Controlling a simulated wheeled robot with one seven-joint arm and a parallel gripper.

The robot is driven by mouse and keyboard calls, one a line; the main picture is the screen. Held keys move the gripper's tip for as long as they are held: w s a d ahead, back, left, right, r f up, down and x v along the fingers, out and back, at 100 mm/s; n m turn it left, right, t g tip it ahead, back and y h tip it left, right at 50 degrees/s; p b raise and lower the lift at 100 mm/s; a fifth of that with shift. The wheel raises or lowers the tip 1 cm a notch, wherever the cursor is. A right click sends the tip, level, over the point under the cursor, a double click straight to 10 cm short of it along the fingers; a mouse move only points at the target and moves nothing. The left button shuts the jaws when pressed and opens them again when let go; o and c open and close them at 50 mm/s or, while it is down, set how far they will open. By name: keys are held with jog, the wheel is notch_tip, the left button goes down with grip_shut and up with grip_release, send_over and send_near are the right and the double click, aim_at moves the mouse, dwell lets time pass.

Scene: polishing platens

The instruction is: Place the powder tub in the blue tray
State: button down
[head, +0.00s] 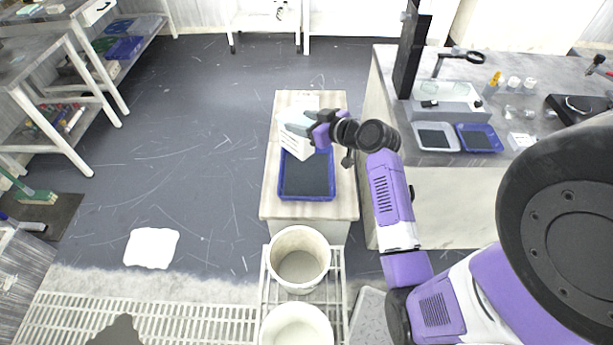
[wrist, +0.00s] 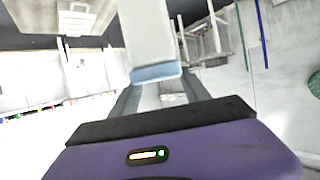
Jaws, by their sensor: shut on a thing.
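The powder tub (head: 294,145) is a white, box-like container with faint grey marks. My gripper (head: 299,126) is shut on it and holds it over the far end of the blue tray (head: 307,196). In the wrist view the tub (wrist: 148,35) rises from between the fingers (wrist: 158,92), white with a pale blue band at its near end. The blue tray has a dark floor and lies on a narrow wood-topped stand. The tub hides the tray's far left corner. I cannot tell how high the tub is above the tray.
A white bucket (head: 298,258) stands on a rack in front of the stand (head: 338,208). The right bench (head: 445,175) carries a white tray (head: 437,148), a second blue tray (head: 480,150) and several small containers. Open floor (head: 190,130) lies to the left.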

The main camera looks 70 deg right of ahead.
jog(key=shift+s+d+r+h, duration=0.15)
jog(key=shift+s+d+r, duration=0.2)
jog(key=shift+s+d, duration=0.15)
jog(key=shift+s+d+r+h, duration=0.15)
jog(key=shift+s+d+r, duration=0.2)
jog(key=shift+d, duration=0.25)
jog(key=shift+s+d+f, duration=0.1)
jog(key=shift+s+f, duration=0.05)
jog(key=shift+f, duration=0.25)
notch_tip(320, 180, down, 19)
jog(key=b, duration=0.3)
jog(key=shift+f+b, duration=0.15)
jog(key=shift+b, duration=0.2)
jog(key=c, duration=0.5)
grip_release()
jog(key=shift+f, duration=0.1)
